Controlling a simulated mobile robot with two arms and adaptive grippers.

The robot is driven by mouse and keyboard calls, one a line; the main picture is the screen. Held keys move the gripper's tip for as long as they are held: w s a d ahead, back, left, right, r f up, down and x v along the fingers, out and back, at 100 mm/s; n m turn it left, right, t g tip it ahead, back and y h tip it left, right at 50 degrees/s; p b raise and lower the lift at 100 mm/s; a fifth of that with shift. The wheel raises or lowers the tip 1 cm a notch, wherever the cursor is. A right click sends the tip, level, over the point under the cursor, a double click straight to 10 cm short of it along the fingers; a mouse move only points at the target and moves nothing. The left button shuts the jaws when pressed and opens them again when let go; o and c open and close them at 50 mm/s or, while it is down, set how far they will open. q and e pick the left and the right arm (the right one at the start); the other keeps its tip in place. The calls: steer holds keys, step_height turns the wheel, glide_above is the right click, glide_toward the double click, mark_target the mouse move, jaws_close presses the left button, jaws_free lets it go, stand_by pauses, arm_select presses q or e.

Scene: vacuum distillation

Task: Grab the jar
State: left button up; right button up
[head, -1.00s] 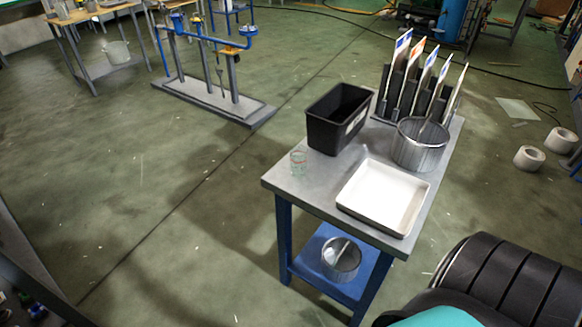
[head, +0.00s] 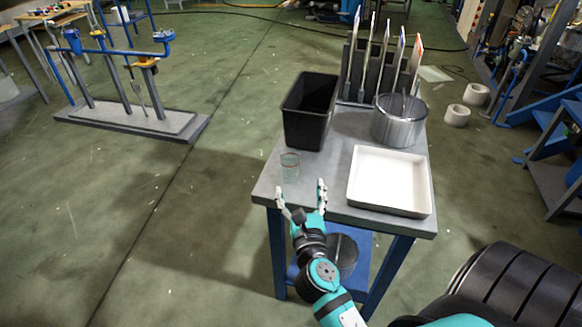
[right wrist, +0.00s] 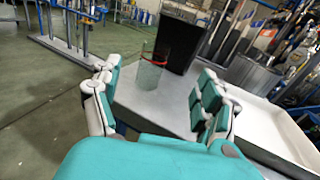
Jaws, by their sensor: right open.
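The jar (head: 290,166) is a small clear glass with a reddish band near its rim. It stands upright near the left front corner of the grey table (head: 331,153). It also shows in the right wrist view (right wrist: 151,73), ahead of the fingers and between them. My right gripper (head: 302,190) is open and empty at the table's front edge, just short of the jar and apart from it. Its two fingers also show in the right wrist view (right wrist: 158,100), spread wide. My left gripper is not in view.
A black bin (head: 306,126) stands behind the jar. A white tray (head: 390,181) lies to the right, with a metal pot (head: 398,122) behind it. A rack of upright panels (head: 376,62) stands at the back.

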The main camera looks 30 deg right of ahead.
mark_target(291, 159)
steer(key=p+x, duration=0.1)
steer(key=x, duration=0.8)
steer(key=shift+w, duration=0.35)
steer(key=x, duration=0.5)
steer(key=shift+w+a, duration=0.1)
steer(key=shift+r, duration=0.1)
steer(key=shift+c, duration=0.2)
jaws_close()
